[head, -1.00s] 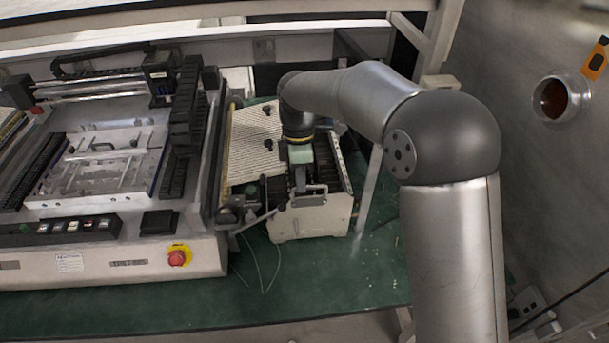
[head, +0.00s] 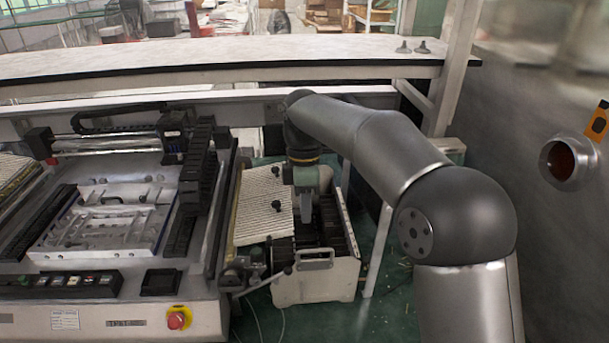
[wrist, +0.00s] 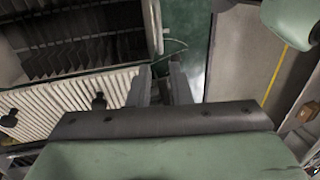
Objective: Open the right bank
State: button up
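A light, ribbed panel (head: 257,222) with two dark knobs lies over the left part of a white box (head: 318,284) in the head view. The box's right part is uncovered and shows dark slots. The ribbed panel (wrist: 60,110) and the slots (wrist: 85,35) also show in the wrist view. I cannot tell for sure which part is the right bank. My gripper (head: 306,216) points down above the slots, beside the panel's right edge. In the wrist view my gripper (wrist: 162,72) has its fingers apart with nothing between them.
A machine with a metal fixture (head: 100,225) and a red stop button (head: 177,320) stands close on the left. A white shelf (head: 240,70) runs behind. A grey wall (head: 540,110) is at the right.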

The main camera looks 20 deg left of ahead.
notch_tip(320, 180, up, 8)
jog(key=w, duration=0.1)
jog(key=shift+w+a+p, duration=0.2)
jog(key=shift+a+p, duration=0.15)
jog(key=shift+a, duration=0.05)
jog(key=shift+r, duration=0.1)
jog(key=s+d+f+m+t, duration=0.1)
jog(key=s+d+f+m, duration=0.1)
jog(key=d+m, duration=0.8)
jog(key=s+d+f+m+t, duration=0.1)
jog(key=s+d+m, duration=0.2)
jog(key=d, duration=1.3)
jog(key=s+d+f+m+y, duration=0.1)
jog(key=s+d+f+m, duration=0.9)
jog(key=s+d, duration=0.3)
jog(key=shift+s+d+f+m+t, duration=0.15)
jog(key=shift+s+f+m+t, duration=0.25)
jog(key=shift+s, duration=0.8)
jog(key=shift+r, duration=0.1)
